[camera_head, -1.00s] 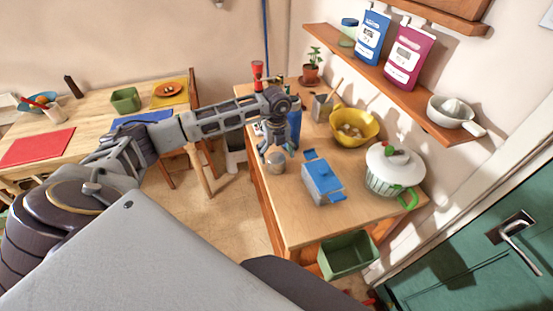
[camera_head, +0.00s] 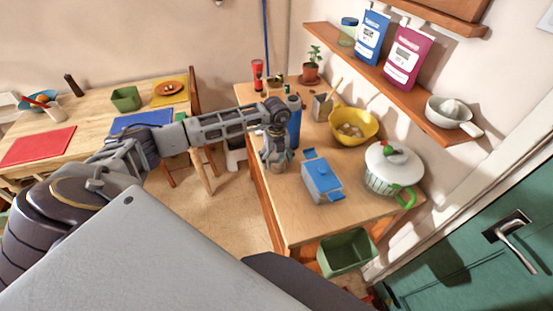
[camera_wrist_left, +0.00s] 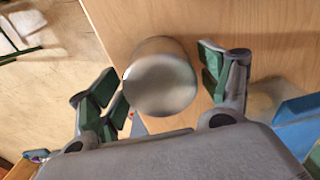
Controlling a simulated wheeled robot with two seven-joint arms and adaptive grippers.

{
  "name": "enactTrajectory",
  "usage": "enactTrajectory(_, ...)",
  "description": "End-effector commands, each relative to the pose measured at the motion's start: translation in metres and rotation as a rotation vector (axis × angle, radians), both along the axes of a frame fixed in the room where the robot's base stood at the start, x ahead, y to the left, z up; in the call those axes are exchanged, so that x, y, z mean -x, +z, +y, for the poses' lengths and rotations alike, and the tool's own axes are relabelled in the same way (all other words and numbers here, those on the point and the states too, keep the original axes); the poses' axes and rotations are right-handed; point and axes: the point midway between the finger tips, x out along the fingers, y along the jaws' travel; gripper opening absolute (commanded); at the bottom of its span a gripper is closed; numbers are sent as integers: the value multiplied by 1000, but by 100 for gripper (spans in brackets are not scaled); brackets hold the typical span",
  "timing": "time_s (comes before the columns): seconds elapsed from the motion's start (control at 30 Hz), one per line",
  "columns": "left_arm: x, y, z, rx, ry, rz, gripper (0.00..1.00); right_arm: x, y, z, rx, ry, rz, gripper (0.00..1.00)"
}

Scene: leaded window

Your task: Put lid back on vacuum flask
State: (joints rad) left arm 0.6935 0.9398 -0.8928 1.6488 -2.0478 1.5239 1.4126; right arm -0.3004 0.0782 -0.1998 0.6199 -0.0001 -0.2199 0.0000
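The blue vacuum flask (camera_head: 295,125) stands upright on the wooden counter, just behind and right of my left gripper. The silver, cup-like lid sits on the counter near its left edge. In the left wrist view the lid (camera_wrist_left: 160,78) shows as a smooth metal cylinder between the fingers. My left gripper (camera_head: 277,165) is low over the lid and mostly hides it in the head view. Its green-padded fingers (camera_wrist_left: 165,95) stand apart on both sides of the lid, with a small gap at the right. My right gripper is not in view.
A green bin (camera_head: 346,254) is below the counter's front edge.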

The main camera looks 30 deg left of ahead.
Motion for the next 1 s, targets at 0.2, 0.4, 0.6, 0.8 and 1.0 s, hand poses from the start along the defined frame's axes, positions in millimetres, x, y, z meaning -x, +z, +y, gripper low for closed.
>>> enactTrajectory(0.2,0,0,0,0,0,0,44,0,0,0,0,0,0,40)
enactTrajectory(0.4,0,0,0,0,0,0,34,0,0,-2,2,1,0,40)
enactTrajectory(0.6,0,2,0,0,0,-1,34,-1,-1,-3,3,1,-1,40)
enactTrajectory(0.8,-1,15,0,0,1,-3,34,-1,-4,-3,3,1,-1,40)
enactTrajectory(1.0,-1,41,0,0,0,-4,34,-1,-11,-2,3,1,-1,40)
